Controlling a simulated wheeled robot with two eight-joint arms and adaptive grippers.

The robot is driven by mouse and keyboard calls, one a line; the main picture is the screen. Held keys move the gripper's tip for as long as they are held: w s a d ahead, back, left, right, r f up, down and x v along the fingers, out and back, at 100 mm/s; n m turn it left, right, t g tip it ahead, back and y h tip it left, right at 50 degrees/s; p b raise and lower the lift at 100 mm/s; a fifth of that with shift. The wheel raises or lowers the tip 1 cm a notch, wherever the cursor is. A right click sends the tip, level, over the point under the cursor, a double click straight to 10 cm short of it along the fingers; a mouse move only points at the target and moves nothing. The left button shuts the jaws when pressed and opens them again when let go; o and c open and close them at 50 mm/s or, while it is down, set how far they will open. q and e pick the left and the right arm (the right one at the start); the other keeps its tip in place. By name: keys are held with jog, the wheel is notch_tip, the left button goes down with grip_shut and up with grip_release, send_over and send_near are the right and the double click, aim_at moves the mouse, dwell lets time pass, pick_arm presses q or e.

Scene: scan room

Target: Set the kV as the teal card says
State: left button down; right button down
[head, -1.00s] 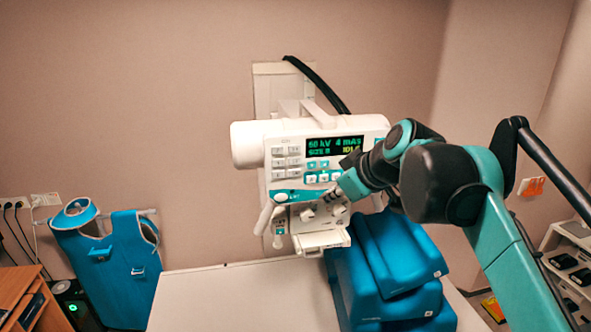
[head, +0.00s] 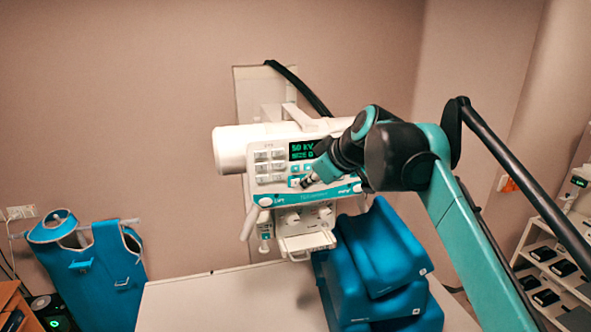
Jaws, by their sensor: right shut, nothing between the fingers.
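The white X-ray tube head (head: 232,147) hangs over the table with a control panel facing me. Its dark display (head: 301,150) has green text that seems to read 50 kV; the small digits are not certain, and my arm hides the right part. Pale buttons (head: 262,168) stand left of the display and teal buttons lie below it. My right gripper (head: 307,182) is shut and empty, its tips at the lower button row; I cannot tell whether they touch. I cannot make out a teal card. My left gripper is out of view.
Blue cushions (head: 383,250) are stacked on the pale table (head: 230,300) below the tube head. Two knobs (head: 293,217) and a handle (head: 250,222) sit under the panel. A blue apron (head: 100,265) hangs at left. A shelf (head: 545,262) with dark items stands at right.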

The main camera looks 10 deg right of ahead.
aim_at(292, 176)
jog(key=shift+w+a+p, duration=0.1)
jog(key=shift+w+p, duration=0.4)
jog(key=shift+w, duration=1.75)
jog(key=shift+w+p, duration=0.3)
jog(key=shift+w, duration=0.1)
jog(key=shift+w, duration=0.4)
jog(key=shift+s, duration=0.2)
dwell(0.4)
jog(key=shift+s, duration=0.7)
